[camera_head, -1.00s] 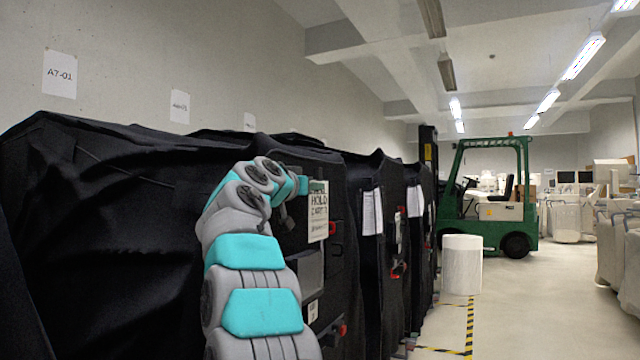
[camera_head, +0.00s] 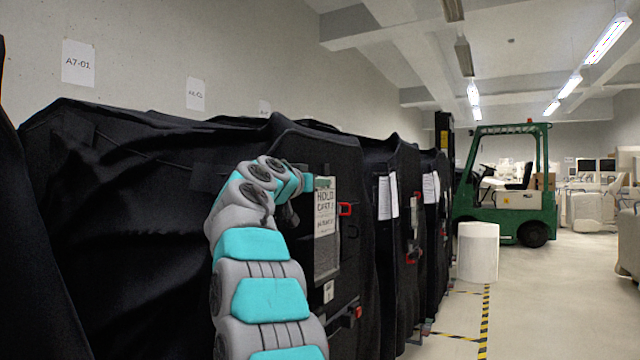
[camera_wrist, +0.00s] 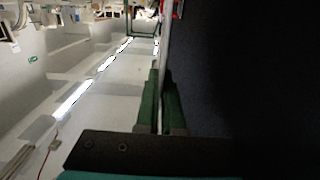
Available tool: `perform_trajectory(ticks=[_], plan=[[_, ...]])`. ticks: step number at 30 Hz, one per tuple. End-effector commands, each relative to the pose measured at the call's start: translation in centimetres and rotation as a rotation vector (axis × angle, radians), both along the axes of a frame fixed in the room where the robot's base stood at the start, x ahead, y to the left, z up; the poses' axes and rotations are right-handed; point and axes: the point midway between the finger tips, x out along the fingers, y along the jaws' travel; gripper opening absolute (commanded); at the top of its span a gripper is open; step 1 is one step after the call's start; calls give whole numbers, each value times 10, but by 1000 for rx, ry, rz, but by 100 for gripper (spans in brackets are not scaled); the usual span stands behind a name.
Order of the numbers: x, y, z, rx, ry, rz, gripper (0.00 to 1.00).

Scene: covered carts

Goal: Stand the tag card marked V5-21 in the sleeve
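The tag card (camera_head: 325,205) is pale with dark lettering. I read "HOLD" at its top, but the smaller marking is too blurred to read. My gripper (camera_head: 306,183) is at its upper left edge in the head view. In the wrist view my gripper (camera_wrist: 161,100) is shut on the card (camera_wrist: 165,45), which shows nearly edge-on between the green fingers. The sleeve (camera_head: 327,259) is a grey pocket on the front of the black covered cart. The card is upright, with its lower edge at the sleeve's top; I cannot tell whether it is inside.
The black cart cover (camera_head: 130,230) fills the left. Red latches (camera_head: 345,209) and a small white label (camera_head: 328,291) are close to the sleeve. More covered carts (camera_head: 394,250) stand to the right. A white drum (camera_head: 478,252) and green forklift (camera_head: 505,190) stand beyond; the right floor is open.

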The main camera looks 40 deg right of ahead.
Motion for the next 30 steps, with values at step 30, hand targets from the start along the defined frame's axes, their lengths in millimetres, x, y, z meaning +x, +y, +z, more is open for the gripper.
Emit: perform_trajectory(ticks=[30], plan=[[0,0,-61,0,0,0,0]])
